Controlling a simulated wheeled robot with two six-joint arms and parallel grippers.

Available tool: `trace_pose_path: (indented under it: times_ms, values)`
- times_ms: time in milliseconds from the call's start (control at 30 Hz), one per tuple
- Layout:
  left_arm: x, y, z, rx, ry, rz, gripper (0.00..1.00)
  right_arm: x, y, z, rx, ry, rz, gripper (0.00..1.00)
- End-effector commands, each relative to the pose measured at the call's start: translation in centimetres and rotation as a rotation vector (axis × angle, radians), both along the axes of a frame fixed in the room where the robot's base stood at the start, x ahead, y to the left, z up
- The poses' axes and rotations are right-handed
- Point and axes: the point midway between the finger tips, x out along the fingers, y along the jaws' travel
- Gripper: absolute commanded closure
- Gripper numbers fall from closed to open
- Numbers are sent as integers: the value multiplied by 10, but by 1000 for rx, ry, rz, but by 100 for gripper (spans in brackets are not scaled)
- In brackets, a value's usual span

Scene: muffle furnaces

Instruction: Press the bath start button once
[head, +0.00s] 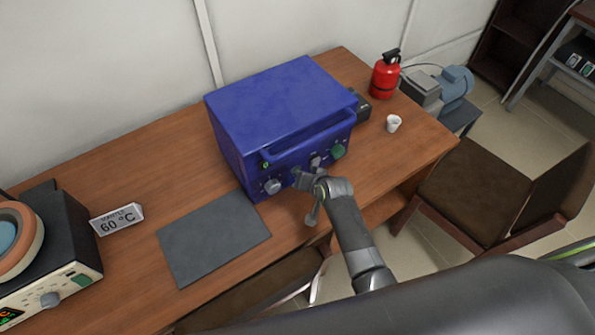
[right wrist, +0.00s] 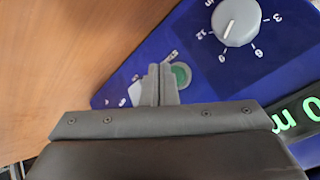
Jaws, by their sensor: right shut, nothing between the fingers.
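The blue box-shaped bath (head: 285,105) stands on the wooden table, its front panel facing me with knobs along it. My right gripper (head: 300,178) is at that panel, its fingers shut and empty. In the right wrist view the shut fingertips (right wrist: 160,84) are just left of a round green button (right wrist: 181,75) on the blue panel, and they partly cover its edge. I cannot tell whether they touch the panel. A grey dial (right wrist: 236,22) with numbers and a dark display (right wrist: 296,112) with green characters are on the same panel. My left gripper is out of view.
A grey mat (head: 213,238) lies before the bath. A 60 °C sign (head: 117,219) and a device with a round orange-rimmed top (head: 78,283) stand left. A brown chair (head: 470,185) is beyond the table's right edge.

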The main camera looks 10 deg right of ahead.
Motion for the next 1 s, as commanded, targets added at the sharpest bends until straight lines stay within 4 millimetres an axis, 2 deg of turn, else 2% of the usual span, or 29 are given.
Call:
trace_pose_path:
  times_ms: [300,1000]
  values:
    - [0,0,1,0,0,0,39,8,3,1,-1,0,1,100]
    - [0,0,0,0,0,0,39,11,4,0,0,0,0,100]
